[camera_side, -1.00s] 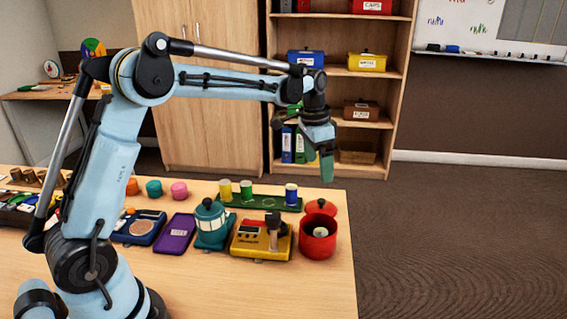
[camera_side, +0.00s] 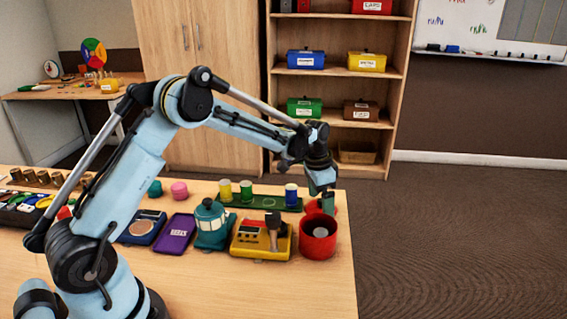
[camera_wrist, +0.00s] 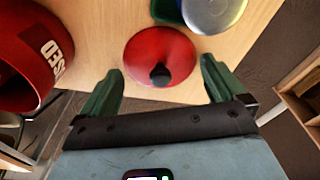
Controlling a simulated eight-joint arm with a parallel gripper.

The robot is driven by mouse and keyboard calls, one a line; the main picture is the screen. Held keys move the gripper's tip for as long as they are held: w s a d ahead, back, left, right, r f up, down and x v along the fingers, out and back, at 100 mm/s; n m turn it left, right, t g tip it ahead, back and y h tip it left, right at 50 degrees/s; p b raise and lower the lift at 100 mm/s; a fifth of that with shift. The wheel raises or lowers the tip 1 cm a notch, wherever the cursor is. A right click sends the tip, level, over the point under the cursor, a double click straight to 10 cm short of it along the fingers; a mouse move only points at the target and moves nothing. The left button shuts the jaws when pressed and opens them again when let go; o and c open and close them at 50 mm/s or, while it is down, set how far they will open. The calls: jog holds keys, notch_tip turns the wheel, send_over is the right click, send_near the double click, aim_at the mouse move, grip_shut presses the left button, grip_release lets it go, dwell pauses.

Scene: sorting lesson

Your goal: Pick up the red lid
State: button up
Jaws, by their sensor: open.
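The red lid (camera_wrist: 158,52) lies flat on the table in the wrist view, a round disc with a dark knob (camera_wrist: 160,75) on top. My gripper (camera_wrist: 160,78) is open and empty, with one green finger on either side of the lid's near part. In the side view the lid (camera_side: 313,206) shows only in part behind my gripper (camera_side: 322,204), which is low over it. I cannot tell whether the fingers touch the lid.
A red pot (camera_side: 318,243) stands close in front of the lid and fills the left of the wrist view (camera_wrist: 30,60). A green tray (camera_side: 262,203) with several small cylinders is just left. A yellow device (camera_side: 250,240) sits left of the pot. The table's right edge is near.

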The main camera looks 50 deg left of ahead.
jog(key=shift+f, duration=0.35)
jog(key=shift+c, duration=0.5)
jog(key=c, duration=1.2)
